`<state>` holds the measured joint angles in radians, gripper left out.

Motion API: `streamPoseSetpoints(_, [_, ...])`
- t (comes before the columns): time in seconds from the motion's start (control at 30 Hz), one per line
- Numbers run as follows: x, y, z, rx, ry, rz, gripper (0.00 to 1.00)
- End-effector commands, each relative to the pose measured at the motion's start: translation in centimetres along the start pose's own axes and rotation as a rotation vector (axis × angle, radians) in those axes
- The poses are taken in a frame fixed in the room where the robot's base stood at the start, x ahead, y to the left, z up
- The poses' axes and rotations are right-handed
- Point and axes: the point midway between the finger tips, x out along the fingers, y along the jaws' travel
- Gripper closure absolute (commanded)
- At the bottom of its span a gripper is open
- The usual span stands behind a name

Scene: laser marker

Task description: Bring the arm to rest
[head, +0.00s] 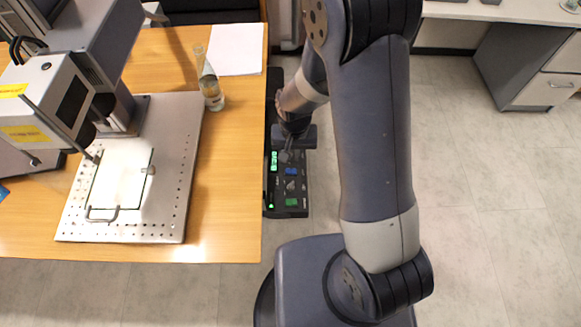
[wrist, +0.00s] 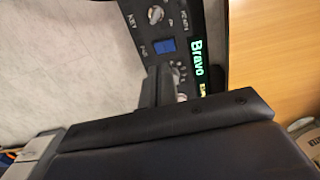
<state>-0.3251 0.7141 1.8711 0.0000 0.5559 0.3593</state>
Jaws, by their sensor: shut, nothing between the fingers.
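My gripper (head: 290,152) is shut and empty, pointing down over the black control panel (head: 292,208) beside the table's right edge. In the wrist view its closed fingers (wrist: 158,86) appear in front of the panel face, near a metallic knob or key part they partly hide. I cannot tell whether they touch it. A blue button (wrist: 165,45) and a lit green display reading "Bravo" (wrist: 196,60) show beside them. My arm is bent and reaches over from the right.
The wooden table (head: 232,150) carries the laser marker (head: 60,95), its perforated metal plate (head: 180,170), a clear bottle (head: 211,90) near the right edge and white paper (head: 236,48). Open floor (head: 480,200) lies to the right, with a drawer cabinet (head: 545,80) at the back.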

Motion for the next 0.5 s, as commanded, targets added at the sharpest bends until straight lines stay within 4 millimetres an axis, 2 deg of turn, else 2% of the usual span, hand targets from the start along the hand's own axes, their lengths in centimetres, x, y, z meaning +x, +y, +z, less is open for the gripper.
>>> streamPoseSetpoints(0.27, [0.2,0.0,0.0,0.000,-0.001,0.000,1.00])
streamPoseSetpoints(0.5, [1.6,0.0,0.0,0.000,-0.002,0.001,1.00])
